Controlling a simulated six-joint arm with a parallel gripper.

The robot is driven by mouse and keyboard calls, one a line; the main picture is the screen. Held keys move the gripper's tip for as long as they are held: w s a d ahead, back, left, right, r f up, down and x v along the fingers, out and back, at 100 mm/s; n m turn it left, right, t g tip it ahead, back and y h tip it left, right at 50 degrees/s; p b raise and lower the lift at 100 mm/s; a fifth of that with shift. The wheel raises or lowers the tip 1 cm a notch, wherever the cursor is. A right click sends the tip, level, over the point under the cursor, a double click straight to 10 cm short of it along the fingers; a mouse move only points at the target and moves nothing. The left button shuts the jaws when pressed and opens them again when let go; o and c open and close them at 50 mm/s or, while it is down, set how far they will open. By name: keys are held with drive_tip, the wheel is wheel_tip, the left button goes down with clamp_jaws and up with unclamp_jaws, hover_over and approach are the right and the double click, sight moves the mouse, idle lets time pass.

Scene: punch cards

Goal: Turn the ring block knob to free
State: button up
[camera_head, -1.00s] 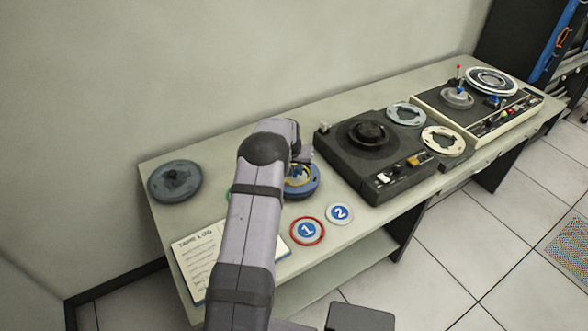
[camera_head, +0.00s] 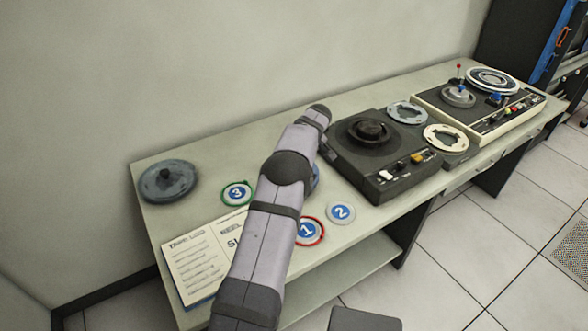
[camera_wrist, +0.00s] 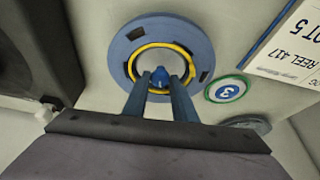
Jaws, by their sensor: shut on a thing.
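A blue ring-shaped block with a yellow inner ring lies on the table. In the wrist view the blue ring block (camera_wrist: 122,48) is at the upper middle, with dark notches in its rim. A small blue knob (camera_wrist: 160,76) shows in its pale centre, between my fingertips. My gripper (camera_wrist: 161,82) is shut on this knob. I cannot read the knob's setting. In the head view my arm hides the gripper and the knob. Only a thin blue edge of the ring block (camera_head: 316,178) shows beside the arm.
Discs marked 1 (camera_head: 309,231), 2 (camera_head: 341,212) and 3 (camera_head: 237,193) lie around the arm. A dark tape machine (camera_head: 380,155) stands close on the right. A grey reel (camera_head: 168,180) and a written sheet (camera_head: 195,262) lie left. Table between is partly clear.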

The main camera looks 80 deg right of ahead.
drive_tip(key=shift+s+d+n+p, duration=0.1)
drive_tip(key=shift+n+p, duration=0.25)
drive_tip(key=shift+n, duration=0.35)
drive_tip(key=shift+d+r+n+y+p, duration=0.1)
drive_tip(key=shift+r+n+y+p, duration=0.1)
drive_tip(key=shift+n+y+p, duration=0.45)
drive_tip(key=shift+f+n+t+p, duration=0.1)
drive_tip(key=shift+n+t+p, duration=0.25)
drive_tip(key=shift+p, duration=0.6)
drive_tip(key=o, duration=1)
drive_tip(key=shift+o, duration=0.2)
drive_tip(key=b+v, duration=0.2)
drive_tip(key=v, duration=0.5)
